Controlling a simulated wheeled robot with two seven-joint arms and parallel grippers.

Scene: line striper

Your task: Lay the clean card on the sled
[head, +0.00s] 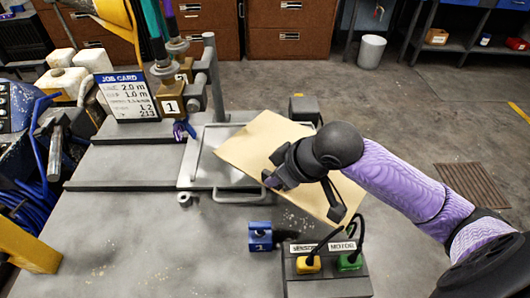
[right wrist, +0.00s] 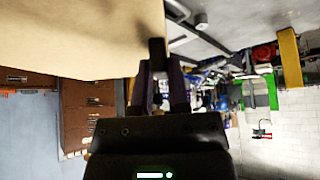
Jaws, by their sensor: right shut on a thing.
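A plain tan card (head: 262,143) is held by my right gripper (head: 275,178) above the sled, tilted across it. The right gripper is shut on the card's edge. In the right wrist view the card (right wrist: 80,35) fills the upper left, and the gripper's fingers (right wrist: 158,75) meet at its edge. The sled (head: 190,165) is a grey metal tray-like frame with a front handle, on the bench; the card hides much of its right part. I cannot tell whether the card touches the sled. My left gripper is not in view.
A job card sign (head: 126,97) stands at the back left, beside a spray head marked 1 (head: 170,103). A blue block (head: 260,236) and a box with yellow and green plugs (head: 326,275) sit at the front. The bench's front left (head: 140,240) is clear.

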